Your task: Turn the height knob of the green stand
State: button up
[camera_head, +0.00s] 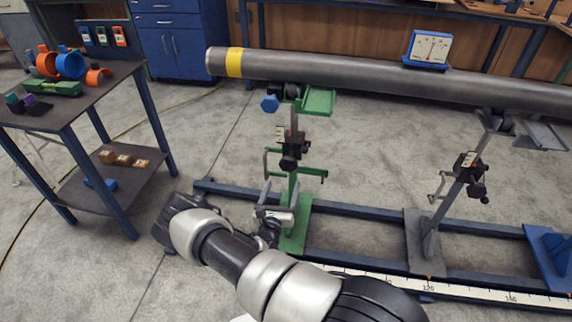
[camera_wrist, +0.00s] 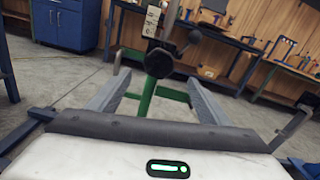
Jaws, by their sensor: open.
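The green stand (camera_head: 292,190) stands upright under the pipe's left part, its green base on the blue rail. A black clamp block with a round dark knob (camera_head: 289,163) sits partway up its post; a green bar crosses just below. In the wrist view the dark knob (camera_wrist: 158,63) is close ahead, with a ball-ended lever sticking out to the upper right. My gripper (camera_head: 278,192) is low in front of the stand, below the knob. In the wrist view my gripper (camera_wrist: 158,80) is open, its two fingers apart to either side below the knob, with nothing held.
The grey pipe (camera_head: 350,77) with a yellow band rests across the stands and carries a dial gauge (camera_head: 430,48). A grey stand (camera_head: 440,215) is to the right. A blue hexagonal knob (camera_head: 270,103) is near the green stand's top. A workbench (camera_head: 95,85) is at left.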

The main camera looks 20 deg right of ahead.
aim_at(288, 167)
jog(key=b+x, duration=0.2)
jog(key=x, duration=1.1)
jog(key=shift+w+b, duration=0.15)
jog(key=shift+b, duration=0.25)
jog(key=c, duration=1)
jog(key=shift+c, duration=0.2)
jog(key=shift+m, duration=0.3)
jog(key=m+p, duration=0.2)
jog(key=m, duration=0.2)
jog(key=shift+d+m, duration=0.1)
jog(key=shift+m, duration=0.2)
jog(key=m+p, duration=0.2)
jog(key=m, duration=0.3)
jog(key=shift+m, duration=0.3)
jog(key=m+p, duration=0.2)
jog(key=m, duration=0.3)
jog(key=m+p, duration=0.2)
jog(key=m, duration=0.3)
jog(key=shift+f+m, duration=0.1)
jog(key=shift+m, duration=0.3)
